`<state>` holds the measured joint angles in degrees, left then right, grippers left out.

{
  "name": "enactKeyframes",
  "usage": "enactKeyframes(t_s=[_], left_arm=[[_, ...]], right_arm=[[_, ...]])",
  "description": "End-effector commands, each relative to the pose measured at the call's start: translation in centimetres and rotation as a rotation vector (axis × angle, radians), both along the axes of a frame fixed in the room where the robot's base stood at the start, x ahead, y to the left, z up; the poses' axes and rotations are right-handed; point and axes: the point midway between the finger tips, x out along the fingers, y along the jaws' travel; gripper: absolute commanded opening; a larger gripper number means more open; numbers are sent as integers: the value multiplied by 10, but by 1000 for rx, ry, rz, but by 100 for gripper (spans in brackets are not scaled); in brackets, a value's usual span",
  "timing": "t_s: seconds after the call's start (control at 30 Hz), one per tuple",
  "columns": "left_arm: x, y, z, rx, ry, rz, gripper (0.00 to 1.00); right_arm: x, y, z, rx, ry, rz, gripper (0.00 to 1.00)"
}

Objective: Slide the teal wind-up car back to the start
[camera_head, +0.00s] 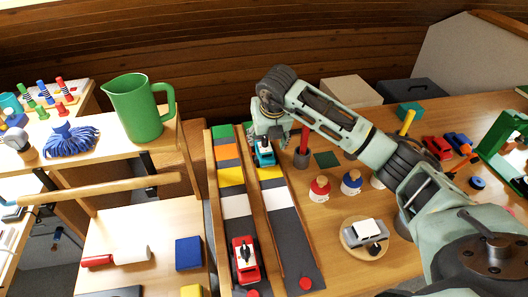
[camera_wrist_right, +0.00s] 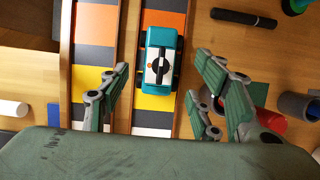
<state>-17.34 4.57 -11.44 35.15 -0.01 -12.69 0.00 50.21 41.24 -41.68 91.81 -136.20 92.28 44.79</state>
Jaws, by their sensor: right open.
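The teal wind-up car (camera_head: 264,153) sits in the right lane of the striped track (camera_head: 286,215), near its far end, partly under my right gripper. In the right wrist view the teal car (camera_wrist_right: 160,60) lies ahead of and between the fingers, with a black and white key piece on top. My right gripper (camera_wrist_right: 165,100) is open and empty above the track, its fingers on either side of the lane and not touching the car. It shows at the far end of the track in the head view (camera_head: 268,128). My left gripper is not in view.
A red car (camera_head: 245,260) stands near the close end of the left lane. Red and blue-topped bottles (camera_head: 319,188) and a round board (camera_head: 364,238) are right of the track. A red stick in a holder (camera_head: 302,152) stands close beside my gripper.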

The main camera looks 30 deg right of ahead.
Motion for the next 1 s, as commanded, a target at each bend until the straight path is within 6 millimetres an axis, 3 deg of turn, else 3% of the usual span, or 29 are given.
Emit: enactKeyframes(t_s=[0.2, 0.5, 0.83, 1.0], left_arm=[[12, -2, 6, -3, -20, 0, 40], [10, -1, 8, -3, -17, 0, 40], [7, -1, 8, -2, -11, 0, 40], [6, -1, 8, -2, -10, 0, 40]], right_arm=[[11, -2, -30, 1, 4, -1, 58], [25, -6, -64, 1, 1, 1, 58], [27, -7, -68, 0, 1, 1, 58], [27, -7, -68, 0, 0, 1, 43]])
